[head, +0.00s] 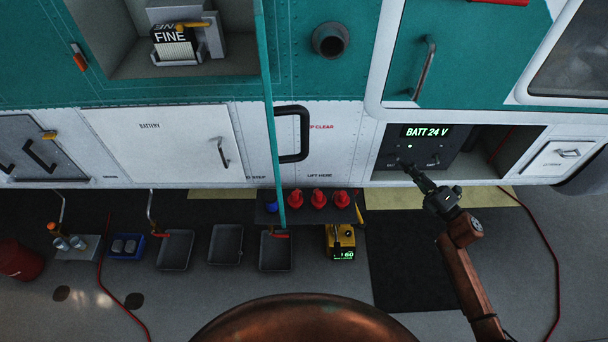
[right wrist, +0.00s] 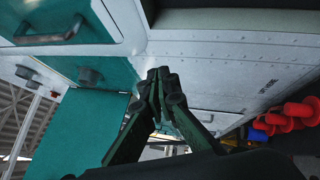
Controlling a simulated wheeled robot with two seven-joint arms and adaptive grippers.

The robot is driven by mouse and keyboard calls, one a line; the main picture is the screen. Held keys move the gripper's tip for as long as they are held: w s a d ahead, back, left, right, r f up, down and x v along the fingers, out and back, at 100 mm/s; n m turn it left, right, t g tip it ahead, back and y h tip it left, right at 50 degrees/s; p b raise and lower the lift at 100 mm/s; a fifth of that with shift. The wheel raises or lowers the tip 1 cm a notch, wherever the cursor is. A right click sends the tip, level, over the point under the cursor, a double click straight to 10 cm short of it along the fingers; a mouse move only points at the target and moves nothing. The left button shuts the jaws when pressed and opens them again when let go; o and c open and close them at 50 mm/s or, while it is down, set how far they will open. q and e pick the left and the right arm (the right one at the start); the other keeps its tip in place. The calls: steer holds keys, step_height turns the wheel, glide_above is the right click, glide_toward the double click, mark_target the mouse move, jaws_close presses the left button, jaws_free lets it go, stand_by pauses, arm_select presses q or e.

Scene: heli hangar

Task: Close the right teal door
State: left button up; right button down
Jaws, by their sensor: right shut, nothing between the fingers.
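The right teal door (head: 268,110) stands open, seen nearly edge-on as a thin teal strip sticking out from the right side of the upper-left compartment. A black handle (head: 303,134) is on its right face. In the right wrist view a teal panel (right wrist: 85,130) at the lower left appears to be this door's face. My right gripper (head: 407,168) is shut and empty, in front of the BATT 24 V panel, well to the right of the door and apart from it. Its closed fingers show in the wrist view (right wrist: 160,80). My left gripper is not in view.
The open compartment (head: 118,72) holds a device marked FINE. Another teal door (head: 408,88) with a grey handle is at upper right. A round port (head: 330,40) sticks out between them. Red caps (head: 318,198), trays (head: 226,245) and a yellow box (head: 341,240) stand below.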

steer(key=s+a+r+n+g+y+p, duration=0.1)
steer(key=s+a+r+n+g+y, duration=0.1)
steer(key=s+a+r+n, duration=0.3)
steer(key=a+r+n+g+y+p, duration=0.1)
steer(key=r+n+g+y, duration=0.15)
steer(key=r, duration=0.55)
steer(key=s+a+r+n+g+y+p, duration=0.1)
steer(key=s+a+r+n+g+y, duration=0.1)
steer(key=s+a+r+n+g, duration=0.3)
steer(key=s+a+r+n+g+h+p, duration=0.1)
steer(key=s+a+r+n+g+p, duration=0.15)
steer(key=s+r+n, duration=0.3)
steer(key=s+a+r+n+g+p, duration=0.1)
steer(key=s+a+r+n+g, duration=0.25)
steer(key=s, duration=0.25)
steer(key=s+a+r+n+g+h+p, duration=0.1)
steer(key=s+a+r+n+g+p, duration=0.1)
steer(key=s+r+n+g, duration=0.3)
arm_select(q)
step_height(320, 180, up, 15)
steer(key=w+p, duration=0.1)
steer(key=p, duration=0.4)
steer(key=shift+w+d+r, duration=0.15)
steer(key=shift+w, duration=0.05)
arm_select(e)
steer(key=s+a+t, duration=0.1)
steer(key=s+a, duration=0.2)
steer(key=a, duration=1)
steer(key=shift+a+f+n, duration=0.2)
steer(key=shift+f+n, duration=0.15)
